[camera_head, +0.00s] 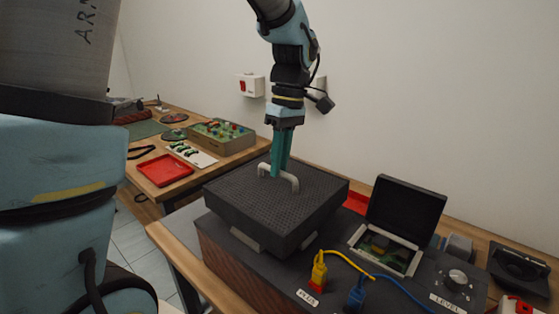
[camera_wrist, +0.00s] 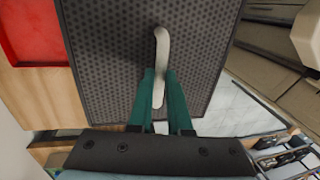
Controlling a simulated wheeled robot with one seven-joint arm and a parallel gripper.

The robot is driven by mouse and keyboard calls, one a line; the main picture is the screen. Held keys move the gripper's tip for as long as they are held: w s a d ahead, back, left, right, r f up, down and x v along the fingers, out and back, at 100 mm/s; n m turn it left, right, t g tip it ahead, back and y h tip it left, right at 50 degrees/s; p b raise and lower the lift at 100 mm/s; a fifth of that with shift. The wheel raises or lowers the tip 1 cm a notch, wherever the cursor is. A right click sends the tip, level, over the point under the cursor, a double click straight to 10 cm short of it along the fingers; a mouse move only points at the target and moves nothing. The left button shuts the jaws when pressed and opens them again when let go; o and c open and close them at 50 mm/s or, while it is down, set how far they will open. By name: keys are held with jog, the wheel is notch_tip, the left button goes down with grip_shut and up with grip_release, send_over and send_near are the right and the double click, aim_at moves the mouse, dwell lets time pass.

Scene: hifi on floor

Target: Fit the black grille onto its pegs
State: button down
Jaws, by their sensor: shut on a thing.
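The black grille (camera_head: 253,207) is a thick square panel with a perforated top and a pale handle (camera_head: 289,180) on it. It is over the left part of the dark-topped unit (camera_head: 215,247). Pale blocks show below its near edges; I cannot tell whether it rests on them. My gripper (camera_head: 279,175) points down from above and is shut on the handle. In the wrist view the green fingers (camera_wrist: 161,88) stand on both sides of the handle, and the grille (camera_wrist: 110,65) fills the middle. The pegs are hidden under the grille.
Right of the grille are an open-lidded black box (camera_head: 404,212), a yellow plug (camera_head: 318,272), a blue plug (camera_head: 356,293) with cables, and a knob (camera_head: 457,279). A red tray (camera_head: 165,170) and a component box (camera_head: 221,136) lie on the bench behind left.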

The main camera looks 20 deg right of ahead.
jog(key=shift+f+b, duration=1.1)
jog(key=shift+f, duration=0.85)
jog(key=c, duration=0.8)
grip_release()
jog(key=shift+o, duration=0.2)
jog(key=shift+r, duration=0.1)
notch_tip(320, 180, up, 10)
jog(key=w+d+b, duration=0.1)
jog(key=shift+d+r, duration=0.25)
jog(key=shift+d, duration=0.15)
notch_tip(320, 180, up, 8)
jog(key=p, duration=0.7)
send_over(278, 184)
jog(key=w+d, duration=0.1)
jog(key=d, duration=0.1)
jog(key=shift+w+d, duration=0.1)
